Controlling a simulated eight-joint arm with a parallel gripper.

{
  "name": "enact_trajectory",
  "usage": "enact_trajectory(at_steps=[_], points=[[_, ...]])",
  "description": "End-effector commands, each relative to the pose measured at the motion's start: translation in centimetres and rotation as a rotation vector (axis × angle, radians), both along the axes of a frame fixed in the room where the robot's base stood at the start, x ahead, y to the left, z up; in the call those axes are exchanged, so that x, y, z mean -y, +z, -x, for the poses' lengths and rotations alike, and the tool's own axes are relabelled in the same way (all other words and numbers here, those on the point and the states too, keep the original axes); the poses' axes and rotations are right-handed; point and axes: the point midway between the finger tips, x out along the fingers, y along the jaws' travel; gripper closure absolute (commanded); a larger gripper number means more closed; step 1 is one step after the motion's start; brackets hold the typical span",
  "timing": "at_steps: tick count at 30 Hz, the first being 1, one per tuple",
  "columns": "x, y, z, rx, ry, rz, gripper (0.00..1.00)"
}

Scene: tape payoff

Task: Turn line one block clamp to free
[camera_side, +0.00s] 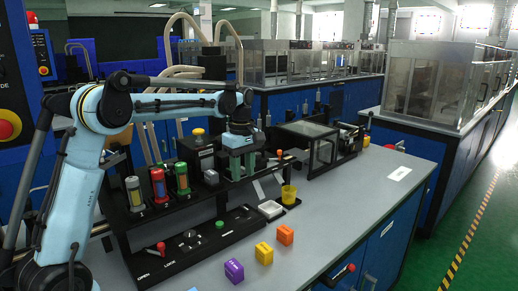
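My gripper (243,168) points down over the right part of the black rack (135,217), above the rear of the bench. Its greenish fingers show small and dark, so I cannot tell their gap or whether anything is between them. I cannot tell which part is the line one block clamp. My gripper is behind and above this panel, apart from it.
Several coloured cylinders, including a red one (158,184), stand in the rack. A purple block (234,270), yellow block (264,253) and orange block (285,235) lie in front. The right bench top is mostly clear.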

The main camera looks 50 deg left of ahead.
Motion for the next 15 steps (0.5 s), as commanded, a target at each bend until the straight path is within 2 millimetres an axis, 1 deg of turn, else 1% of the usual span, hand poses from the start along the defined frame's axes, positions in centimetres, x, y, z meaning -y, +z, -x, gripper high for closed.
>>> enact_trajectory(at_steps=[15], points=[[0.1,-8.5,0.0,0.003,-0.003,-0.001,0.62]])
